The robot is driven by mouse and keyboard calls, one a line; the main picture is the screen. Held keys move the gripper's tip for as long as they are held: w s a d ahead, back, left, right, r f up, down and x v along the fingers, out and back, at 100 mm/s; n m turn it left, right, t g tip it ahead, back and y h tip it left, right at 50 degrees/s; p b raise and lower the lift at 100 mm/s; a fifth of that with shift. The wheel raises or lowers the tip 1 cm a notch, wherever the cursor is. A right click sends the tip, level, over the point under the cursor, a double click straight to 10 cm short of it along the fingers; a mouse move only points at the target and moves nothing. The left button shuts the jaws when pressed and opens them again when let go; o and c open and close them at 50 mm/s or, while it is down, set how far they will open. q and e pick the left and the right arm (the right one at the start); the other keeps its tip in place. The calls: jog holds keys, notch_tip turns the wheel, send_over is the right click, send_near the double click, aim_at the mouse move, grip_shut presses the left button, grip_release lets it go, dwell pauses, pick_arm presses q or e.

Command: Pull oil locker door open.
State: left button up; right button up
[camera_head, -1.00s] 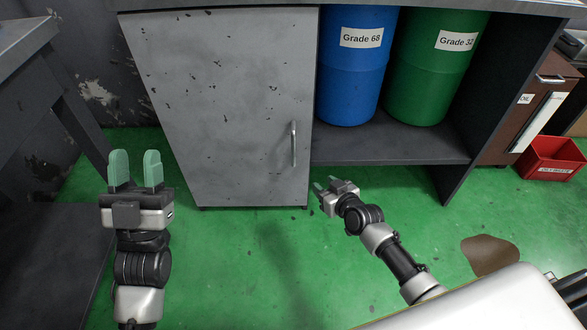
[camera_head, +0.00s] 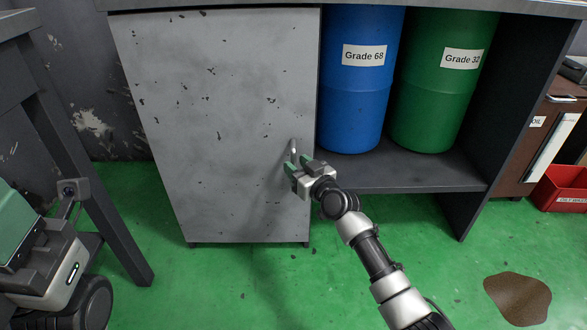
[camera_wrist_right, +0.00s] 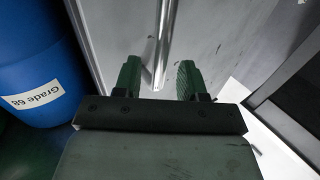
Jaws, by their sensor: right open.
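The grey locker door (camera_head: 215,125) with chipped paint is shut. Its vertical metal handle (camera_head: 294,146) is near the door's right edge. My right gripper (camera_head: 299,161) is at the lower part of the handle, with its green fingers apart. In the right wrist view, the handle (camera_wrist_right: 165,35) reaches down between the two open fingers (camera_wrist_right: 158,79), nearer the left one; I cannot tell whether it touches. My left gripper (camera_head: 18,235) is large at the lower left and partly cut off by the frame; its opening is unclear.
A blue drum (camera_head: 355,105) and a green drum (camera_head: 432,110) stand on the shelf (camera_head: 410,178) right of the door. A brown cabinet (camera_head: 530,150) and a red bin (camera_head: 562,188) are at far right. Green floor in front is clear, with a brown stain (camera_head: 518,298).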

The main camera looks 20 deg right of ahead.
jog(key=shift+b+x, duration=0.3)
jog(key=shift+x, duration=0.75)
grip_shut()
